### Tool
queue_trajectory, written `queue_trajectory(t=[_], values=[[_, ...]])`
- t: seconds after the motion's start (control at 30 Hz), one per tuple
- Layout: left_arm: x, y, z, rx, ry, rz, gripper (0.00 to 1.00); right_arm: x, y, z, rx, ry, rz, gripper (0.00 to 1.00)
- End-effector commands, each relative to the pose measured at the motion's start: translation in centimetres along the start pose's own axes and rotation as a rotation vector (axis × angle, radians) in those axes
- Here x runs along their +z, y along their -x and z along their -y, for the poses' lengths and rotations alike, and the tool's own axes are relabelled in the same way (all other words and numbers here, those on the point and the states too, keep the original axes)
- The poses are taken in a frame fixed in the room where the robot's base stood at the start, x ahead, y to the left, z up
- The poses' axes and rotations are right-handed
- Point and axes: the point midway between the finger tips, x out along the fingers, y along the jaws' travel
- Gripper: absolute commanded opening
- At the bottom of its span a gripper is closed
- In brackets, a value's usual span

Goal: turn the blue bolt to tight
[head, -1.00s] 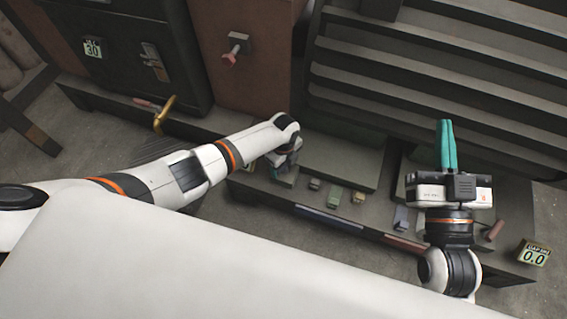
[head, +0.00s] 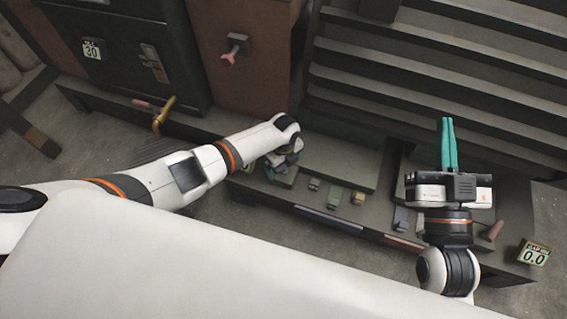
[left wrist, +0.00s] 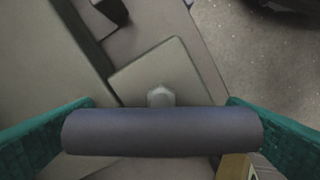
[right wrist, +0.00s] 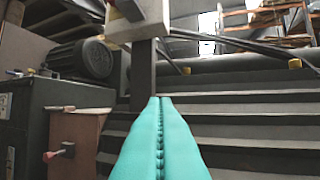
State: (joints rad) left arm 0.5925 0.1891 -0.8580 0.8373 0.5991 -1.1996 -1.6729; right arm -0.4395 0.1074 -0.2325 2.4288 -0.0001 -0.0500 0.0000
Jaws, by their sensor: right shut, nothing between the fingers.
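The blue bolt's dull blue-grey crossbar (left wrist: 160,131) lies level across the left wrist view, with a pale hex head (left wrist: 160,95) just beyond it on a square plate. My left gripper (left wrist: 160,105) has its teal fingers wide apart, one at each end of the bar. Whether they press on the bar is unclear. In the head view the left gripper (head: 282,168) is low at the bench's left part, and the bolt is hidden beneath it. My right gripper (head: 448,145) is shut and empty above the bench's right part; its joined teal fingers (right wrist: 160,125) fill the right wrist view's middle.
A brass lever (head: 163,115) is at left.

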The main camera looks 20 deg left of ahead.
Motion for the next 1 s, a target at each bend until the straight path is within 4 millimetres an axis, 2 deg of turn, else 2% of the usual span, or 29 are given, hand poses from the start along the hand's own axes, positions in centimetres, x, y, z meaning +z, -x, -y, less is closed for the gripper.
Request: queue_trajectory(t=[0.3,0.57,0.77,1.0], values=[[-0.1,0.2,0.1,-0.001,0.003,-0.001,0.95,0.1,0.0,0.1,-0.002,0.001,-0.01,0.0],[-0.1,2.4,0.0,0.0,0.003,-0.001,0.95,-3.5,0.8,0.7,-0.016,0.009,-0.269,0.0],[-0.1,4.7,0.0,0.0,0.002,-0.001,0.95,-7.1,3.0,1.4,-0.032,0.014,-0.542,0.0],[-0.1,7.5,0.0,0.0,0.002,-0.001,0.95,-10.4,7.2,2.1,-0.054,0.014,-0.867,0.0]])
